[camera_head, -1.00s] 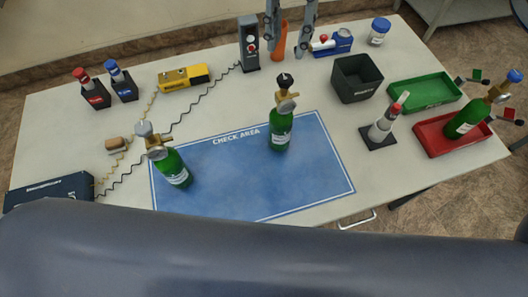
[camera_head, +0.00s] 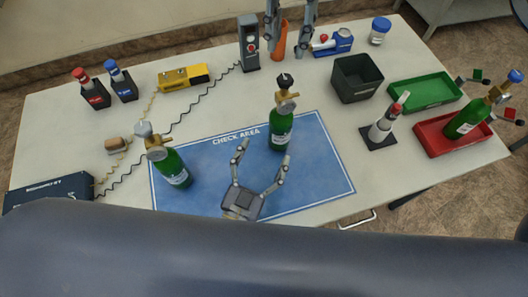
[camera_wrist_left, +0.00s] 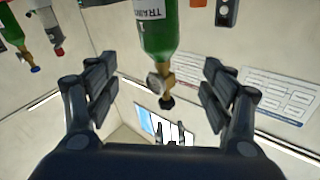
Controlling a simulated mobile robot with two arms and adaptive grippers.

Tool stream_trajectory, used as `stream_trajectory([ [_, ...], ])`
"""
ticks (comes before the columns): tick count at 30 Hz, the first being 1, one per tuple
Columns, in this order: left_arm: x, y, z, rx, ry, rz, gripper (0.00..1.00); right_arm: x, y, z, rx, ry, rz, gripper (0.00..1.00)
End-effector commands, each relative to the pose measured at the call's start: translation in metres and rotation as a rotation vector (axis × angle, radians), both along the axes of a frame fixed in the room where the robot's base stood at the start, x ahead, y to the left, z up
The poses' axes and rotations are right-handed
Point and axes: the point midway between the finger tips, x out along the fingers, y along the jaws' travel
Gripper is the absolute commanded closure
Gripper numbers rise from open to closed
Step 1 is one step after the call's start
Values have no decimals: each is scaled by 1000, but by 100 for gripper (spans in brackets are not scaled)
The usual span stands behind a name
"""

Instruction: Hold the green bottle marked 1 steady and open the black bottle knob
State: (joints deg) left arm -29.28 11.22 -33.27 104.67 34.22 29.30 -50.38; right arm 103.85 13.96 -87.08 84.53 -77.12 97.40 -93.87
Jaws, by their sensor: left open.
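The green bottle with the black knob (camera_head: 281,132) stands upright on the blue check area mat (camera_head: 210,182). Its black knob (camera_head: 285,80) tops a brass valve with a gauge. In the left wrist view the bottle (camera_wrist_left: 158,32) shows a label with a 1, and the black knob (camera_wrist_left: 167,102) lies between my fingers in the picture. My left gripper (camera_head: 262,157) is open in front of the bottle, apart from it, its fingers pointing towards it. My right gripper (camera_head: 289,50) is at the top edge, fingers apart, with an orange object (camera_head: 279,40) between them in the picture; contact cannot be told.
Another green bottle (camera_head: 174,168) with a grey knob stands on the mat's left. A third (camera_head: 464,122) leans in the red tray (camera_head: 440,146). A dark bin (camera_head: 357,86), green tray (camera_head: 424,96) and red-topped device (camera_head: 382,127) are right. The mat's right part is clear.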

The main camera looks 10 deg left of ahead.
Motion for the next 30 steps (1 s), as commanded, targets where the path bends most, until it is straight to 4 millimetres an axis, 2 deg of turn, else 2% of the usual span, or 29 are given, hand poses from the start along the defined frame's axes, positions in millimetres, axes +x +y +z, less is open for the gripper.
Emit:
stream_trajectory([
  [3, 13, 1, -14, -77, 97, -24, 25, 0, 0, 0, 0, 0, 0, 67],
  [7, 19, 0, -22, -124, 154, -39, 25, 0, 0, 0, 0, 0, 0, 67],
  [13, 37, -6, -23, -137, 166, -42, 25, 0, 0, 0, 0, 0, 0, 67],
  [24, 98, -28, -22, -134, 163, -43, 25, 0, 0, 0, 0, 0, 0, 67],
  [30, 116, -34, -23, -132, 166, -43, 25, 0, 0, 0, 0, 0, 0, 67],
])
